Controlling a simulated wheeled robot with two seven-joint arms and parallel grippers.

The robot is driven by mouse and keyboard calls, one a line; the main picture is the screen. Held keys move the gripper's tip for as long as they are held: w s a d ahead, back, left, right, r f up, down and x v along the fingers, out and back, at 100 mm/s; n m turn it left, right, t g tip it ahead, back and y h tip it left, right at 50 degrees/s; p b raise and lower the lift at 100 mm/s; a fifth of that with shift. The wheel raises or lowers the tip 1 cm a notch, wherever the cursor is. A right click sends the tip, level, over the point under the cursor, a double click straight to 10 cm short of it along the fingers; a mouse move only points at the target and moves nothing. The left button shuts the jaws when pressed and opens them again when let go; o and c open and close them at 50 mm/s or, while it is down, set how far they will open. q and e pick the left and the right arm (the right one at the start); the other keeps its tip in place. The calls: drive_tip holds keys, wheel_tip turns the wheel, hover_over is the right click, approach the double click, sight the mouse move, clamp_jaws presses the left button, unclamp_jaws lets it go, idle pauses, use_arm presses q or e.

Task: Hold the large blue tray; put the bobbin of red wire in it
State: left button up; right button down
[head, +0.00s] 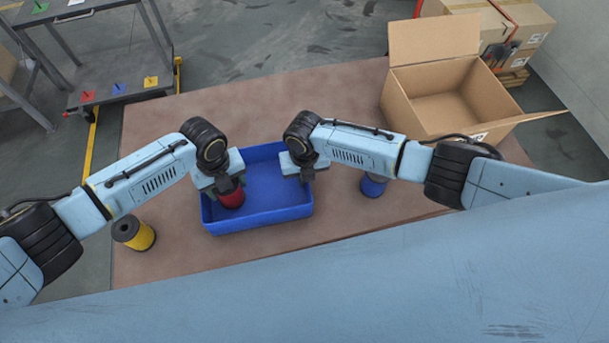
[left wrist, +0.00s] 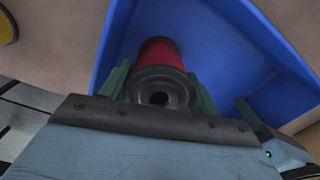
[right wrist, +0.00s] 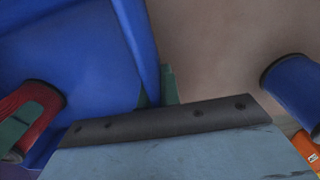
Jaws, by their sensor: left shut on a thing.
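The large blue tray (head: 262,222) lies on the brown tabletop in front of me. The bobbin of red wire (head: 233,198) is upright inside the tray, near its left side. My left gripper (head: 230,187) is shut on the bobbin from above; in the left wrist view its green fingers flank the bobbin's dark flange (left wrist: 158,90). I cannot tell whether the bobbin touches the tray floor. My right gripper (head: 304,172) is at the tray's right wall. In the right wrist view one finger (right wrist: 170,85) lies against the wall's outside, and the gripper looks shut on the wall.
A blue bobbin (head: 373,186) stands right of the tray, under my right arm. A yellow bobbin (head: 135,234) stands at the table's left. An open cardboard box (head: 440,95) sits at the back right. The tabletop (head: 290,105) behind the tray is clear.

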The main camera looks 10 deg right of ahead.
use_arm(q)
drive_tip(key=o, duration=1.3)
wheel_tip(320, 180, up, 12)
drive_tip(key=shift+d+r, duration=0.1)
use_arm(e)
drive_tip(key=c, duration=1.5)
unclamp_jaws()
drive_tip(key=shift+c, duration=0.2)
drive_tip(key=shift+r, duration=0.1)
wheel_tip(320, 180, up, 12)
drive_tip(key=shift+f, duration=0.1)
